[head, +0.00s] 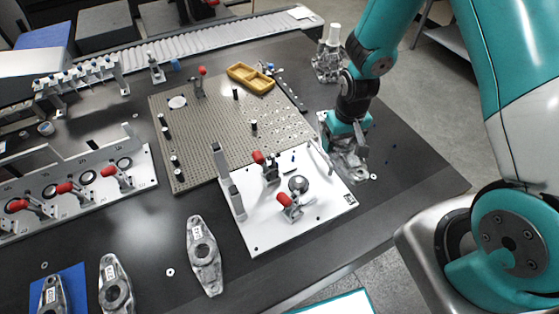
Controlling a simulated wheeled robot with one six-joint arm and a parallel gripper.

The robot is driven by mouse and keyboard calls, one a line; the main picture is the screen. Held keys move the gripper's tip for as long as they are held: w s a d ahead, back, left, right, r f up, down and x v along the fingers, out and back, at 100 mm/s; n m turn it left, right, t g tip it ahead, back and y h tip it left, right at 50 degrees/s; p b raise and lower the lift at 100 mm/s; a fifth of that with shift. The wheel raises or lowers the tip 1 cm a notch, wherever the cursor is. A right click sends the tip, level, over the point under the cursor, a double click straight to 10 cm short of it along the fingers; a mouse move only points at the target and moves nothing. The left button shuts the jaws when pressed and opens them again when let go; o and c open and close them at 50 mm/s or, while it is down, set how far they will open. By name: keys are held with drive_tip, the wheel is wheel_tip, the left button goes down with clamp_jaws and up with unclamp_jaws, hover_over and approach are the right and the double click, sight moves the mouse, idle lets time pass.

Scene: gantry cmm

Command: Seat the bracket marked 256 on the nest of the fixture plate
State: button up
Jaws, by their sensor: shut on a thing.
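My gripper (345,143) is at the right of the picture, pointing down and shut on a grey cast metal bracket (350,166). The bracket is just right of the white fixture plate (260,236), partly hidden by the gripper; I cannot tell whether it touches the table. No marking on it is readable. The fixture plate has a round metal nest (298,184) with nothing on it, red-handled clamps (286,202) around it and upright grey blocks on its left. Another bracket (204,258) with a white label lies left of the plate; its number is too small to read.
Two more labelled brackets (116,288) lie at the lower left, one on a blue mat (72,280). A perforated plate (210,135) with black posts and a yellow tray (250,78) lies behind the fixture plate. A clamp rail (140,165) stands at the left. Loose washers lie on the dark table.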

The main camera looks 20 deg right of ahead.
drive_tip(key=n+b, duration=0.2)
drive_tip(key=b, duration=0.9)
approach(299, 181)
drive_tip(key=shift+w+f+b, duration=0.15)
drive_tip(key=shift+f+b, duration=2.7)
drive_tip(key=shift+f, duration=0.45)
drive_tip(key=shift+r, duration=0.1)
drive_tip(key=shift+p, duration=0.5)
drive_tip(key=shift+f+b, duration=0.95)
drive_tip(key=shift+f, duration=0.35)
drive_tip(key=o, duration=1.2)
wheel_tip(299, 181, up, 18)
drive_tip(key=shift+s+f+p, duration=0.2)
drive_tip(key=shift+f+p, duration=0.05)
drive_tip(key=shift+p, duration=0.05)
